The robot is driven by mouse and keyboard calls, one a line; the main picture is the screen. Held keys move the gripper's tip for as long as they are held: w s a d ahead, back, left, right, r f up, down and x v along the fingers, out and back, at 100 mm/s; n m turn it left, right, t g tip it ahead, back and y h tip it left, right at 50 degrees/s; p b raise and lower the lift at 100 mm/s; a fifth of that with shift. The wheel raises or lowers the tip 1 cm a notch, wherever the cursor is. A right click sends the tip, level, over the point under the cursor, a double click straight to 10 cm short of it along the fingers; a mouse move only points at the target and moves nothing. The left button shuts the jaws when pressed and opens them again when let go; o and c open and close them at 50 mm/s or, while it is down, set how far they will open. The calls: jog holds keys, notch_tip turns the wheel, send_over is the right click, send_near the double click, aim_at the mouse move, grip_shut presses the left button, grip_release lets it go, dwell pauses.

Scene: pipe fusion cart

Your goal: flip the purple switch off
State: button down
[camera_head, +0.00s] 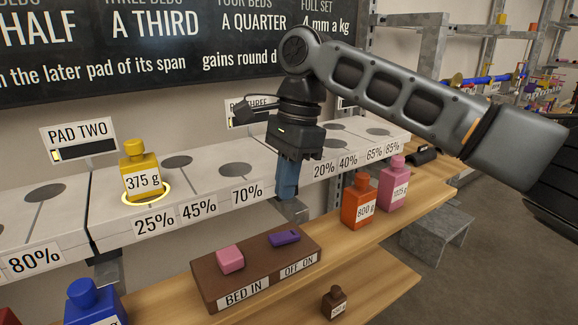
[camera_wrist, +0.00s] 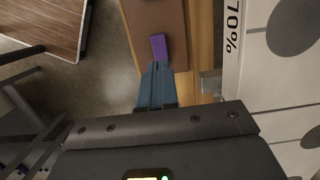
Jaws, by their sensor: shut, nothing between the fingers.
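The purple switch (camera_head: 284,239) sits on the top of a brown control box (camera_head: 213,283), at its right part, behind an "OFF ON" label (camera_head: 298,267). I cannot tell for sure which way it is set. My gripper (camera_head: 287,196) points down with its blue fingers together and empty, above and beyond the switch in the head view. In the wrist view the switch (camera_wrist: 159,46) shows just past the fingertips (camera_wrist: 158,66); whether they touch it is unclear there, but the head view shows a gap.
A pink block (camera_head: 230,259) sits left of the switch, near a "BED IN" label. A grey ledge (camera_head: 215,188) runs behind, holding a yellow 375 g bottle (camera_head: 141,172). Orange (camera_head: 358,203) and pink (camera_head: 393,184) bottles stand to the right on the wooden shelf; a small brown one (camera_head: 334,302) stands lower.

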aim_at(277, 236)
jog(key=f, duration=0.5)
jog(key=a+f+b, duration=0.1)
jog(key=f, duration=0.1)
jog(key=shift+s+a+f, duration=0.1)
jog(key=shift+s+f, duration=0.3)
